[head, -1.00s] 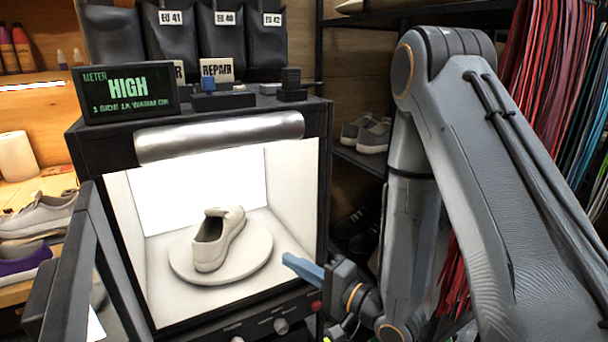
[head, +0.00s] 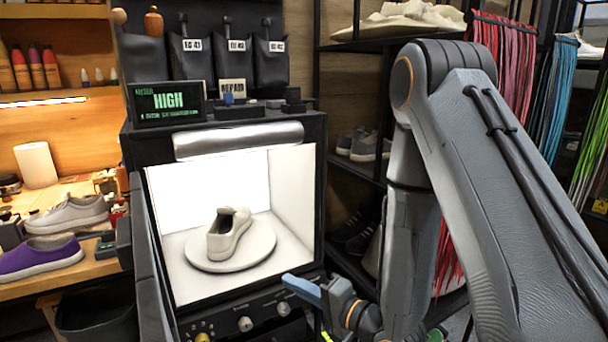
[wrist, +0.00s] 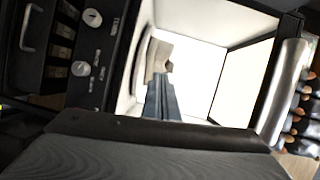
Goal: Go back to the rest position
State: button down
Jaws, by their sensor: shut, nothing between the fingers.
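My gripper (head: 303,288) is at the lower middle of the head view, in front of the lower right corner of the lit box. Its blue fingers are together with nothing between them. The fingers also show in the wrist view (wrist: 162,98), pointing toward the box's bright opening. A light grey sneaker (head: 229,233) sits on the round white turntable (head: 258,250) inside the box, apart from my gripper. In the wrist view the sneaker (wrist: 157,58) shows just beyond the fingertips.
The lit box (head: 292,185) stands open at the front, with its door (head: 146,262) swung out at left. A meter screen (head: 168,102) on top reads HIGH. A workbench with a grey sneaker (head: 68,214) and a purple sneaker (head: 40,258) is at left. Shelves and hanging laces are at right.

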jog(key=d+f+n+g+h, duration=0.1)
jog(key=d+n+g+h, duration=0.1)
jog(key=d+h, duration=0.5)
jog(key=d+f+n+g+h, duration=0.2)
jog(key=d+h, duration=0.2)
jog(key=d, duration=0.5)
jog(key=s+d+r+n+g+h, duration=0.1)
jog(key=s+d+r+g, duration=0.1)
jog(key=s, duration=0.6)
jog(key=s+d+r+n+g, duration=0.2)
jog(key=s+d+r+g, duration=0.1)
jog(key=s, duration=0.6)
jog(key=shift+d+r+g+h, duration=0.3)
jog(key=shift+g+h, duration=0.1)
jog(key=shift+g, duration=0.5)
jog(key=shift+s+d, duration=0.1)
